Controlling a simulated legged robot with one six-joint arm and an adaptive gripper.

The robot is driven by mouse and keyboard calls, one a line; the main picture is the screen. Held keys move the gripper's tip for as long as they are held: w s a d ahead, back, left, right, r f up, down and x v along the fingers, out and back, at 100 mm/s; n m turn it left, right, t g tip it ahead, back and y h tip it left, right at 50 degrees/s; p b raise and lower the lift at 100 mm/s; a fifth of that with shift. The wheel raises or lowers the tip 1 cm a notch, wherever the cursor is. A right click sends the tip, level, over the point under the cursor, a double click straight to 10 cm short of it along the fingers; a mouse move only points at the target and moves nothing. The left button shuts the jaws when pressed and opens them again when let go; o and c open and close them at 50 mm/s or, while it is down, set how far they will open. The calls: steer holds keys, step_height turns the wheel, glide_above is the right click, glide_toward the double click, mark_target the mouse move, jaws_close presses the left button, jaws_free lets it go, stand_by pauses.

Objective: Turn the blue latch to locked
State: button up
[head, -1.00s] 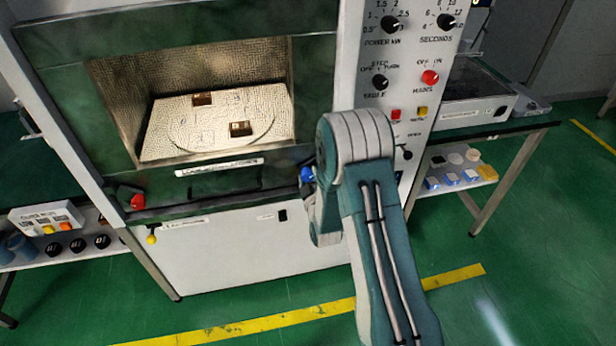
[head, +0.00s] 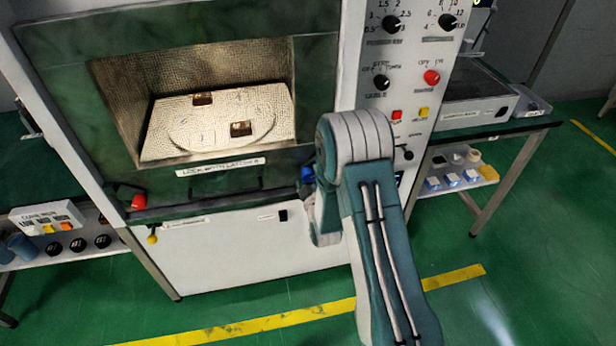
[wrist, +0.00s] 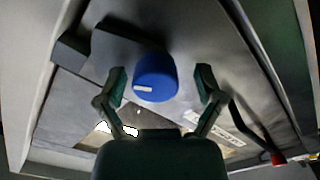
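The blue latch (head: 307,174) is a round knob at the lower right of the microwave's door frame, partly hidden by my arm in the head view. In the wrist view the blue latch (wrist: 155,78) shows a white mark pointing to the left side of the picture. My gripper (wrist: 160,84) is open, with one finger on each side of the latch. Gaps show between both fingers and the latch. My gripper's fingers are hidden behind my arm in the head view.
A red knob (head: 138,201) sits at the door's lower left, above a yellow knob (head: 152,239). The control panel (head: 372,96) with dials and buttons is right of the chamber. A side table (head: 490,133) stands at the right. The green floor in front is clear.

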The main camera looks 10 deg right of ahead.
steer(key=shift+s, duration=0.1)
steer(key=s, duration=1.1)
steer(key=shift+s, duration=0.4)
